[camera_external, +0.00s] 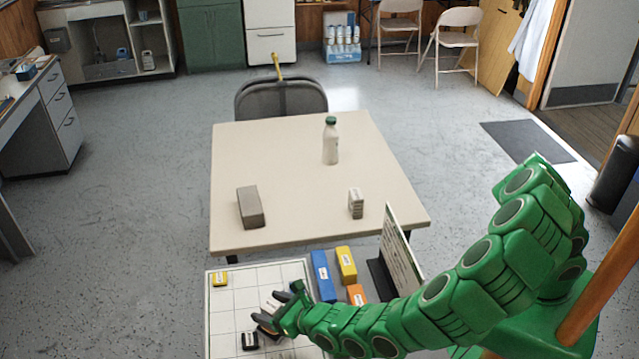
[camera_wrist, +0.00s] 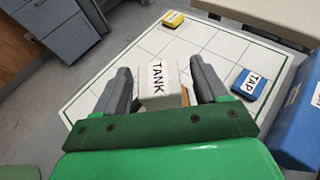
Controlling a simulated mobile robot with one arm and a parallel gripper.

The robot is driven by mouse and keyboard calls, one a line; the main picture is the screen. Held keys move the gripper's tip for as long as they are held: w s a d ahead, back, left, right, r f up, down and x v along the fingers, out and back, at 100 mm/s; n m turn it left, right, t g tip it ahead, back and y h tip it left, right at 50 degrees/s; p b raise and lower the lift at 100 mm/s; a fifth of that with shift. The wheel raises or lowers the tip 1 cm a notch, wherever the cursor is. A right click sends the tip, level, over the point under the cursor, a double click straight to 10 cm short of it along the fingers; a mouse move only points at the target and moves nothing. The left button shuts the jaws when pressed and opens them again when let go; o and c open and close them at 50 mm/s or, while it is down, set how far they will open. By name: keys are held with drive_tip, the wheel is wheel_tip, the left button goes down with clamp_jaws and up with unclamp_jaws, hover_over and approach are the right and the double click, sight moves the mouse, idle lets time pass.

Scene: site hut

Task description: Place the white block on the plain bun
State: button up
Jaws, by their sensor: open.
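A white block (camera_wrist: 158,78) with a "TANK" label stands between the two fingers of my gripper (camera_wrist: 160,72) in the wrist view. The jaws are open around it; whether either finger touches it, I cannot tell. In the external view my gripper (camera_external: 274,309) is low over the gridded board (camera_external: 230,305) and largely hides what is between its fingers. I see no plain bun in either view.
The table (camera_external: 300,165) also holds a bottle (camera_external: 331,140) and a grey-brown box (camera_external: 250,207). A yellow block (camera_external: 219,278) and a blue "TAP" block (camera_wrist: 249,84) lie on the board. Blue (camera_external: 322,275), yellow (camera_external: 346,263) and orange (camera_external: 357,294) blocks and an upright panel (camera_external: 401,250) are to its right.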

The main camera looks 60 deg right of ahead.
drive_tip(key=shift+r, duration=0.1)
drive_tip(key=shift+s+r, duration=0.1)
drive_tip(key=v, duration=1.1)
drive_tip(key=shift+s+r, duration=0.2)
drive_tip(key=shift+s, duration=0.15)
